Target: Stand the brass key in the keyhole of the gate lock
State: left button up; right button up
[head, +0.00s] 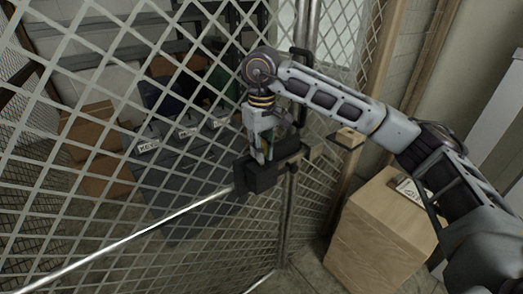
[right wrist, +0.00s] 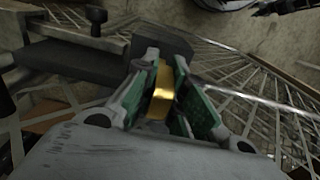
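My right gripper (head: 262,158) points down at the black gate lock (head: 262,176) on the mesh gate. In the right wrist view, the gripper (right wrist: 164,66) has its green-padded fingers closed on either side of the brass key (right wrist: 161,92). The key stands in line with the fingers. Its far end is at the dark lock body (right wrist: 85,62), and I cannot tell whether it is inside the keyhole. The keyhole itself is hidden. My left gripper is not in view.
The mesh gate (head: 95,190) fills the left, with a metal rail (head: 130,238) running to the lock. Cardboard boxes (head: 95,135) and labelled bins stand behind the mesh.

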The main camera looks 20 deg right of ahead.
jog(key=o, duration=0.5)
jog(key=shift+d+f, duration=0.15)
jog(key=shift+f, duration=0.35)
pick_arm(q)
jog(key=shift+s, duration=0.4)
pick_arm(e)
jog(key=shift+o, duration=0.2)
jog(key=shift+r, duration=0.1)
jog(key=shift+r, duration=0.2)
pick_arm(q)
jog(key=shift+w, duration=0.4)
pick_arm(e)
jog(key=shift+s+r, duration=0.1)
jog(key=shift+r, duration=5.6)
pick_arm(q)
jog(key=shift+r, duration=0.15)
pick_arm(e)
jog(key=shift+r, duration=0.15)
